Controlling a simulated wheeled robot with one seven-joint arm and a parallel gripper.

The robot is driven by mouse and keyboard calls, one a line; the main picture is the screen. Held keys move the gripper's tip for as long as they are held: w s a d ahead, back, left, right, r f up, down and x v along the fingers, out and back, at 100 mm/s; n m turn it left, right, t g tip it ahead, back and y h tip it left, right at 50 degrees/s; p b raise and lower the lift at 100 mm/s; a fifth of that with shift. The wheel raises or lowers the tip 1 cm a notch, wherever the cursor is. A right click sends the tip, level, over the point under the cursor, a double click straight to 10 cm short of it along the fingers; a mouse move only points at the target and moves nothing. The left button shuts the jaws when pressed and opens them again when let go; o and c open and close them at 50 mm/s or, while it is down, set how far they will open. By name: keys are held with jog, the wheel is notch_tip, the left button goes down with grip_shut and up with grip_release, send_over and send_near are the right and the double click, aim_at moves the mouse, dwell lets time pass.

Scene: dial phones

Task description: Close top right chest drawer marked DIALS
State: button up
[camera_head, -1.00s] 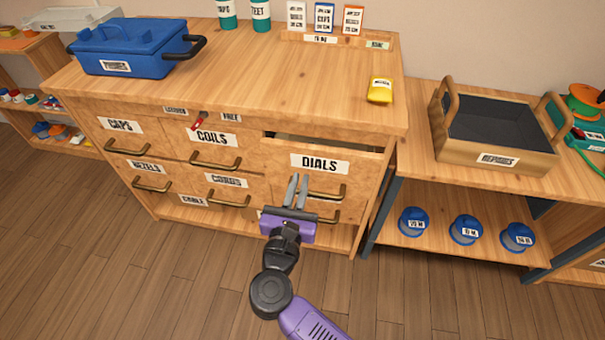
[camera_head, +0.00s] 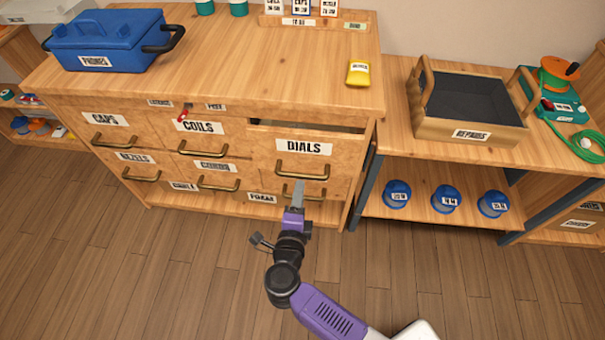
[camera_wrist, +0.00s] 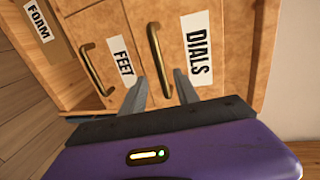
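The top right chest drawer marked DIALS (camera_head: 265,147) stands partly open, with a dark gap above its front. Its brass handle (camera_head: 302,174) runs level across the front. My gripper (camera_head: 298,186) is just below and in front of this handle in the head view. In the wrist view my gripper (camera_wrist: 160,80) is open, its two grey fingers apart. One end of the DIALS handle (camera_wrist: 154,52) shows between the fingertips there. I cannot tell whether they touch it. The DIALS label (camera_wrist: 198,48) is beside the right finger. The drawer's inside is mostly hidden.
The FEET drawer (camera_wrist: 122,62) is directly below, with its own handle. COILS (camera_head: 198,127) and CAPS drawers are to the left, shut. A red item (camera_head: 184,113) hangs at the COILS drawer's top edge. A shelf with a REPAIRS tray (camera_head: 470,134) stands right. The floor in front is clear.

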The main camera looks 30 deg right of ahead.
aim_at(303, 174)
jog(key=shift+b+x, duration=0.85)
jog(key=shift+x, duration=3.1)
jog(key=shift+c, duration=0.5)
grip_shut()
